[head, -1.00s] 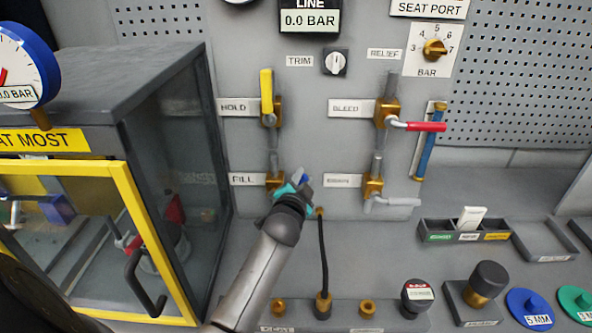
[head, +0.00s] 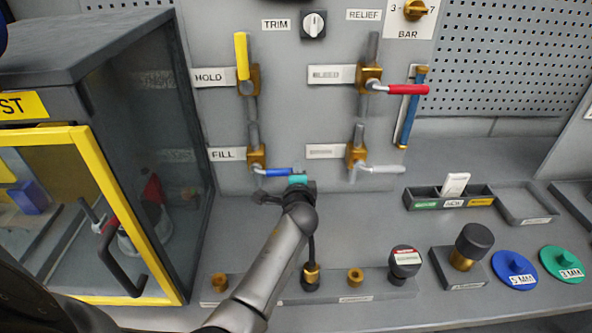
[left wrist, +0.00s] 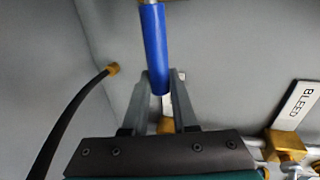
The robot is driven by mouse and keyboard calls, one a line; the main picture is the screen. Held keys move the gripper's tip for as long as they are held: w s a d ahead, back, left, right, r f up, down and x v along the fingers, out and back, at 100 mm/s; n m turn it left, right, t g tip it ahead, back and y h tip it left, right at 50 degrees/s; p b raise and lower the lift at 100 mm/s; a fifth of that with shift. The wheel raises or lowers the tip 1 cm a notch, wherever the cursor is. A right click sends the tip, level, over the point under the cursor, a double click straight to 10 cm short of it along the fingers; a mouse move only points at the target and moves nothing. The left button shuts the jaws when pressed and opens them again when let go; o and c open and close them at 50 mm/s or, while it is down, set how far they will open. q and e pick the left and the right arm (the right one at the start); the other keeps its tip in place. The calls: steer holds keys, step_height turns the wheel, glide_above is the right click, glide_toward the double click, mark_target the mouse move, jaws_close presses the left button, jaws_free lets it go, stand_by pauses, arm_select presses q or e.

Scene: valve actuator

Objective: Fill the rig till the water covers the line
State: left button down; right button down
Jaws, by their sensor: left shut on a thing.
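The FILL valve (head: 256,160) is brass on the grey panel, with a blue lever handle (head: 275,171) pointing right. My left gripper (head: 297,180) is at the handle's free end. In the left wrist view the blue handle (left wrist: 154,50) runs down between the fingers of my left gripper (left wrist: 160,82), which are shut on it. A slim upright sight tube (head: 408,115) on the right of the panel shows blue along its length; a line on it is too small to make out. My right gripper is not in view.
The HOLD valve (head: 246,80) has a yellow lever pointing up. The BLEED valve (head: 369,80) has a red lever pointing right. A grey-levered valve (head: 356,153) sits below it. A yellow-framed cabinet (head: 90,210) stands left. A black hose (head: 311,250) hangs beside my left arm.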

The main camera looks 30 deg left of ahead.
arm_select(q)
steer(key=shift+f, duration=0.2)
stand_by(0.4)
steer(key=c, duration=0.7)
jaws_free()
steer(key=p+v, duration=0.1)
steer(key=v, duration=1.4)
steer(key=shift+d, duration=0.15)
